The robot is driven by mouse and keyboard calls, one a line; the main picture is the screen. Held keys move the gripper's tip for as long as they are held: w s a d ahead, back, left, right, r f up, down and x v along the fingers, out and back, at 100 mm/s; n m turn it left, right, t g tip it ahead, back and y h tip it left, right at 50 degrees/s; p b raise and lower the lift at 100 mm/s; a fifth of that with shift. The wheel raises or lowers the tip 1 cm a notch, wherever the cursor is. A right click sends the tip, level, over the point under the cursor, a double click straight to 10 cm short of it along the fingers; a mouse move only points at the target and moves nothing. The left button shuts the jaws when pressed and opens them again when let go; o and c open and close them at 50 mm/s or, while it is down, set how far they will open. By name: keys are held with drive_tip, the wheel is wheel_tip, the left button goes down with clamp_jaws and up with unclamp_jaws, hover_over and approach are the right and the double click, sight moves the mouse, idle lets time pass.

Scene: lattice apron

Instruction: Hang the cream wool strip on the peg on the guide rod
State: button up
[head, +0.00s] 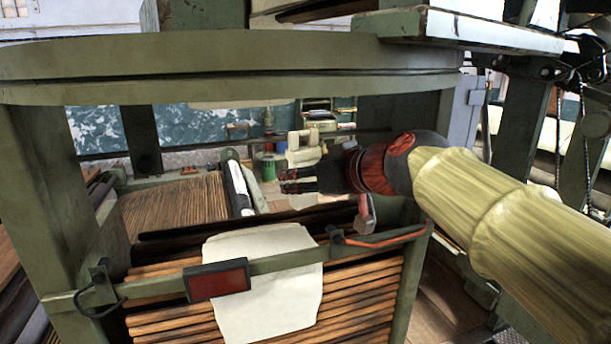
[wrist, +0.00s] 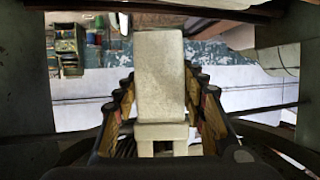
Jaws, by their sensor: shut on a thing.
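My gripper (head: 290,180) reaches in from the right under the green top beam, its dark fingers pointing left. It is shut on the cream wool strip (head: 303,143), which shows above the fingers, with a cream part also below them. In the wrist view the strip (wrist: 159,75) stands between the two fingers of my gripper (wrist: 160,92). A green rail (head: 290,262) crosses the frame lower down, apart from the strip. I cannot tell for sure which bar is the guide rod, and I cannot make out the peg.
A cream cloth (head: 262,300) hangs over brown slats (head: 360,310), behind the rail. A dark red block (head: 217,280) sits on the rail. A red bar (head: 385,238) is at its right end. Green posts (head: 50,200) frame the opening. Shelves with spools stand behind (wrist: 68,50).

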drive_tip(key=shift+w+a+f, duration=0.1)
drive_tip(key=shift+w+a, duration=0.05)
drive_tip(key=shift+w, duration=0.3)
drive_tip(key=shift+w+a+f+b, duration=0.15)
drive_tip(key=shift+w+f+b, duration=0.35)
drive_tip(key=shift+b, duration=0.35)
drive_tip(key=o, duration=1)
drive_tip(key=shift+o, duration=0.3)
